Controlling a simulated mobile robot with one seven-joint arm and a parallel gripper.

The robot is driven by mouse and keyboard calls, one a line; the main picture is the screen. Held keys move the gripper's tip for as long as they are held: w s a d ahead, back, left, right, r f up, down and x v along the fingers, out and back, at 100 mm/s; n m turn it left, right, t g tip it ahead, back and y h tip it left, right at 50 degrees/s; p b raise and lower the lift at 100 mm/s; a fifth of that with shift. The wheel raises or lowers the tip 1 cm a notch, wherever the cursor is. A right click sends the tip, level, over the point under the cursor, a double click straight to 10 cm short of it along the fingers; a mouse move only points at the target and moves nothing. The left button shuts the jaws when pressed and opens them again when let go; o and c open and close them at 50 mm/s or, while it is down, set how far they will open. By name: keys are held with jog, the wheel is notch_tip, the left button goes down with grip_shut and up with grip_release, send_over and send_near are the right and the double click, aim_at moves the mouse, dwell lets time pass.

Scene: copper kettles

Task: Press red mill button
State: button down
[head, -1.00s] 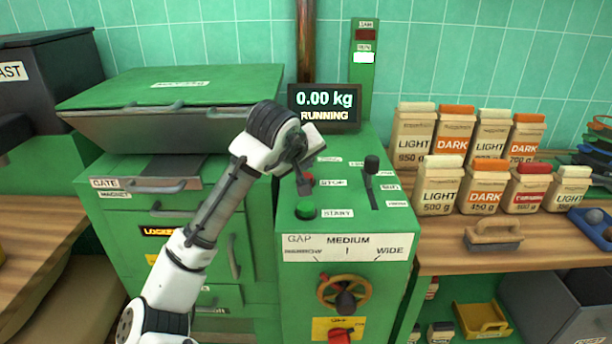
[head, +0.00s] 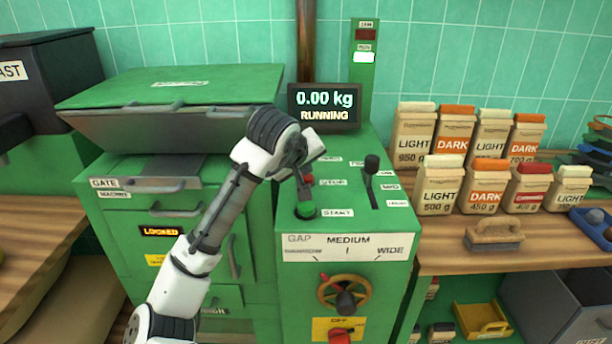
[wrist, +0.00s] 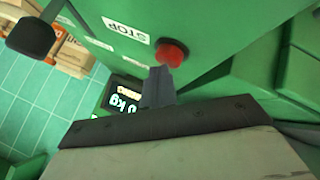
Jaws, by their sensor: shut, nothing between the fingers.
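The red button (head: 309,180) sits beside a STOP label on the green mill's sloping panel. It also shows in the wrist view (wrist: 172,54), just beyond my fingertips. My gripper (head: 304,200) is shut and empty, pointing down over the panel. In the head view its dark fingers partly cover the red button and end near the green START button (head: 306,211). In the wrist view the closed fingertips (wrist: 161,76) overlap the red button's near edge; I cannot tell whether they touch it. The display (head: 324,107) reads 0.00 kg, RUNNING.
A black-knobbed lever (head: 371,165) stands right of the buttons. Below are a yellow handwheel (head: 344,294) and a red knob (head: 341,335). A white lamp (head: 364,57) is lit on the post. Several labelled bags stand on the wooden bench (head: 440,262) at right.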

aim_at(305, 178)
jog(key=shift+f, duration=0.3)
jog(key=shift+r, duration=0.15)
dwell(0.3)
jog(key=shift+r+p, duration=0.8)
jog(key=shift+p, duration=0.05)
notch_tip(305, 178, up, 5)
jog(key=p, duration=0.4)
jog(key=shift+r+p, duration=0.1)
jog(key=shift+p, duration=0.25)
